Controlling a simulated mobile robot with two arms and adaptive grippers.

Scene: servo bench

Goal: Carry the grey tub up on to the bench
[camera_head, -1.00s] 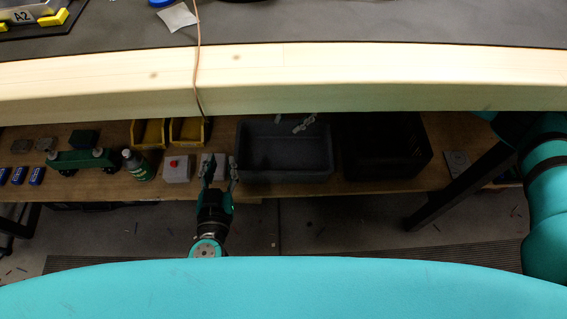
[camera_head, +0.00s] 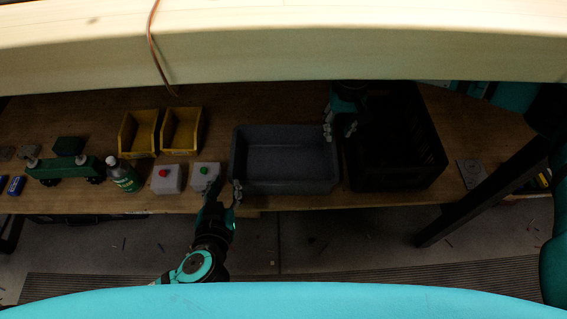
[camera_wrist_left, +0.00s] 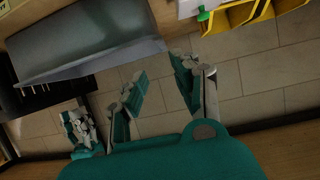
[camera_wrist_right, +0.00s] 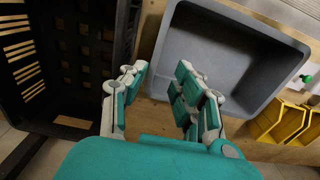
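The grey tub (camera_head: 285,185) stands empty on the lower shelf under the bench. It also shows in the left wrist view (camera_wrist_left: 85,35) and in the right wrist view (camera_wrist_right: 218,48). My left gripper (camera_head: 225,188) is open at the tub's near left corner, in front of the green-button box. In the left wrist view its fingers (camera_wrist_left: 162,92) are apart with nothing between them. My right gripper (camera_head: 340,128) is open above the tub's far right corner. In the right wrist view its fingers (camera_wrist_right: 158,90) are apart over the tub's side next to the crate. Contact with the tub cannot be told.
A black crate (camera_head: 395,184) stands close to the tub's right. Left of the tub are a green-button box (camera_head: 206,170), a red-button box (camera_head: 167,182), a bottle (camera_head: 124,176) and two yellow bins (camera_head: 138,133). The wooden bench edge (camera_head: 330,45) overhangs the shelf (camera_head: 225,115).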

